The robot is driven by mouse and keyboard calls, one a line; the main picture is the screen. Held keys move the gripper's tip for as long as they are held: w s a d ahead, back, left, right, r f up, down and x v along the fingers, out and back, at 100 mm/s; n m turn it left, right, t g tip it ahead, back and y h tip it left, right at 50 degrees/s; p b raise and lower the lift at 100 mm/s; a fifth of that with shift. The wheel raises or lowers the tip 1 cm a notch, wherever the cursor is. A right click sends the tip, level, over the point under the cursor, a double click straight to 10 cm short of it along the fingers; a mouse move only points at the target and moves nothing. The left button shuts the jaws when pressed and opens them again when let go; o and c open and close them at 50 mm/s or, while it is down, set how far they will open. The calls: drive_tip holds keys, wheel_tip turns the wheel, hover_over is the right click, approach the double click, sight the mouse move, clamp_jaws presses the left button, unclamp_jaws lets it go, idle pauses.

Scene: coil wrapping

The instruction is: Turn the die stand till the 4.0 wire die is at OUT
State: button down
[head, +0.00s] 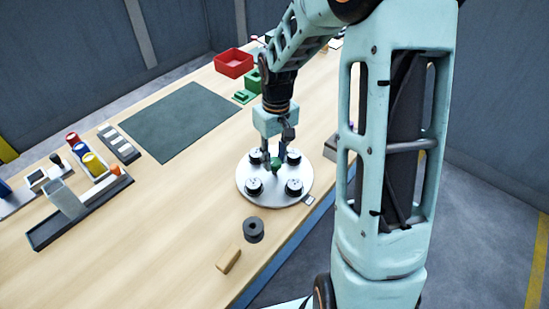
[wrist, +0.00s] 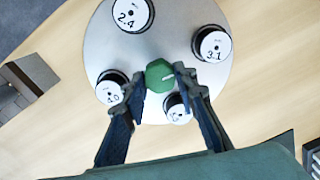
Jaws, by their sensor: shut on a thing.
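The die stand (head: 244,184) is a round silver plate near the table's right edge; it also fills the middle of the wrist view (wrist: 180,45). My gripper (head: 276,160) is shut on the green centre knob (wrist: 158,76), a finger on each side. Black dies with white tops surround the knob. The wrist view shows 2.4 (wrist: 130,12) at the upper left and 3.1 (wrist: 213,45) at the right. A die at the left (wrist: 109,94), partly behind a finger, seems to read 4.0. The lower die's label (wrist: 177,113) is partly hidden. No readable OUT mark shows.
A small grey tag (head: 309,201) lies at the stand's right edge. A dark ring (head: 253,230) and a tan block (head: 229,260) lie in front. A green mat (head: 185,120), red bin (head: 233,63) and dark tray (head: 80,210) are further off.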

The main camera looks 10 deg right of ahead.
drive_tip(key=shift+m+b, duration=0.8)
drive_tip(key=shift+m, duration=1.4)
drive_tip(key=shift+m+b, duration=0.5)
drive_tip(key=shift+m, duration=1.7)
drive_tip(key=shift+m+t, duration=0.3)
drive_tip(key=shift+m, duration=3.9)
drive_tip(key=c, duration=1.5)
unclamp_jaws()
drive_tip(key=shift+c, duration=0.2)
drive_tip(key=shift+r, duration=0.15)
